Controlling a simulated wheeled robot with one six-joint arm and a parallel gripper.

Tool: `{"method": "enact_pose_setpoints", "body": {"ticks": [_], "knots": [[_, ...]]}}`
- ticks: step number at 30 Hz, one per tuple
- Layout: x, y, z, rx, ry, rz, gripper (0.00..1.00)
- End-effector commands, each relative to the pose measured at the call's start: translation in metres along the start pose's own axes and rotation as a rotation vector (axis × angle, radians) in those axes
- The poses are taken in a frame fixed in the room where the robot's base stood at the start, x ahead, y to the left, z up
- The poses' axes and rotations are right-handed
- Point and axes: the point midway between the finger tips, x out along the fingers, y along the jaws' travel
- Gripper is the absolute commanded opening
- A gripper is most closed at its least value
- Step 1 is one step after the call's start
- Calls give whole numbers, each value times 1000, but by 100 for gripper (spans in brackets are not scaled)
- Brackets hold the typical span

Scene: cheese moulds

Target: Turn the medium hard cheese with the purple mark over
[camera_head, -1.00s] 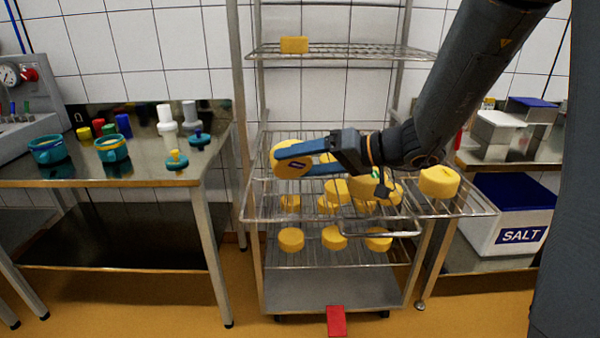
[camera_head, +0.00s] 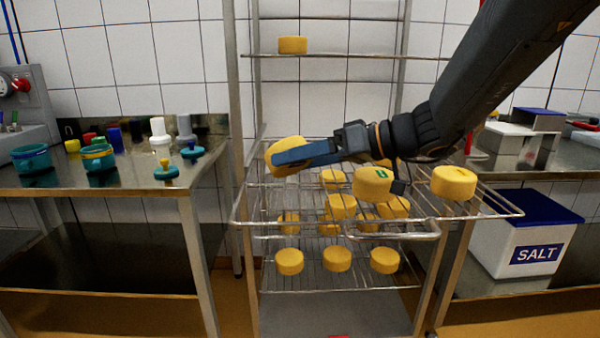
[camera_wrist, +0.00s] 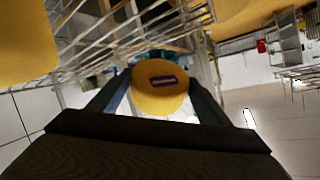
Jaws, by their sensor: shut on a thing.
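A round yellow cheese (camera_head: 283,146) is held at the left end of my gripper (camera_head: 292,157), above the pulled-out wire shelf (camera_head: 240,205) of the rack. The wrist view shows the same cheese (camera_wrist: 160,99) between the two blue fingers, with a purple mark on the face toward that camera. In the head view one finger covers part of the cheese, and its mark does not show there. The gripper is shut on the cheese.
A cheese with a green mark (camera_head: 373,183) and another cheese (camera_head: 454,182) stand on the wire shelf, right of the gripper. Several more are behind and below. One cheese (camera_head: 292,45) sits on the upper shelf. A salt bin (camera_head: 500,250) stands right; a steel table (camera_head: 95,185) is left.

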Motion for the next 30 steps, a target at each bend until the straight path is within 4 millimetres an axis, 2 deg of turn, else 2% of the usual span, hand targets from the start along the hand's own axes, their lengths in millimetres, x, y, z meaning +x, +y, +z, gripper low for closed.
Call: {"method": "enact_pose_setpoints", "body": {"ticks": [30], "knots": [[2,6,2,-376,2,1,50]]}}
